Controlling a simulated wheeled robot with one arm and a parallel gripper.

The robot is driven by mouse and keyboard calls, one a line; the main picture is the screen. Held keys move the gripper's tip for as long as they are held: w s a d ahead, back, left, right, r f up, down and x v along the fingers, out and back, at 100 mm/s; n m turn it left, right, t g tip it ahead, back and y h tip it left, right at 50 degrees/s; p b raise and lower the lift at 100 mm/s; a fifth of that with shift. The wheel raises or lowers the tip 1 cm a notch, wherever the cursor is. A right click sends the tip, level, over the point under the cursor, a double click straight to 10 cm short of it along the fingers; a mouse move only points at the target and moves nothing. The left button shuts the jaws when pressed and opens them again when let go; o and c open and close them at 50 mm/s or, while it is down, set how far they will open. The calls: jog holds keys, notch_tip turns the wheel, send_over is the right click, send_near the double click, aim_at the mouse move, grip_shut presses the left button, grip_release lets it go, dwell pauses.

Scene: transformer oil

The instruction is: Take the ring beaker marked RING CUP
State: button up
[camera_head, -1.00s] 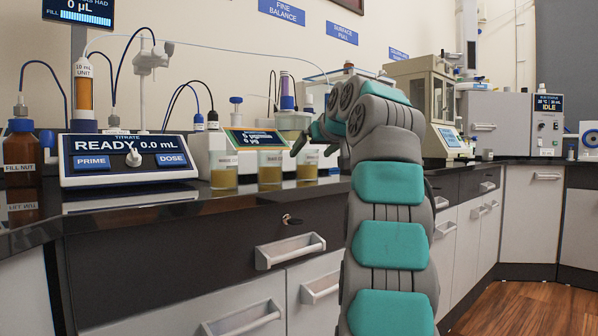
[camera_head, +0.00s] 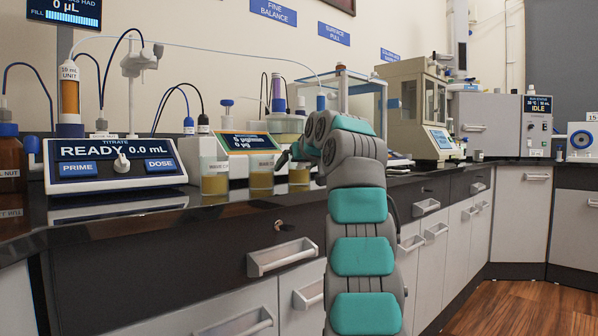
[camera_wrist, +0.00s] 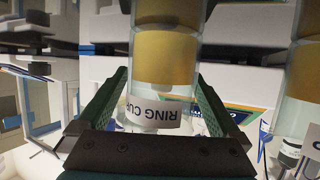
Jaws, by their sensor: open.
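The beaker marked RING CUP (camera_wrist: 152,114) is clear glass with amber liquid (camera_wrist: 165,58) and a white label, seen upside down in the wrist view. It stands between the two fingers of my open gripper (camera_wrist: 165,78), with visible space at the sides; I cannot tell whether either finger touches it. In the head view my gripper (camera_head: 289,156) is at the rightmost beaker (camera_head: 299,174) of a row of three on the counter, partly covering it. That beaker appears to be the ring cup; its label is not readable there.
Similar beakers stand to its left, a middle one (camera_head: 261,178) and a left one (camera_head: 214,182); one neighbour (camera_wrist: 298,85) shows close by in the wrist view. A tensiometer-like instrument with a display (camera_head: 250,141) stands behind. The titrator (camera_head: 115,165) is at left.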

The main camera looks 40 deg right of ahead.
jog(key=shift+c, duration=0.2)
jog(key=c, duration=1.5)
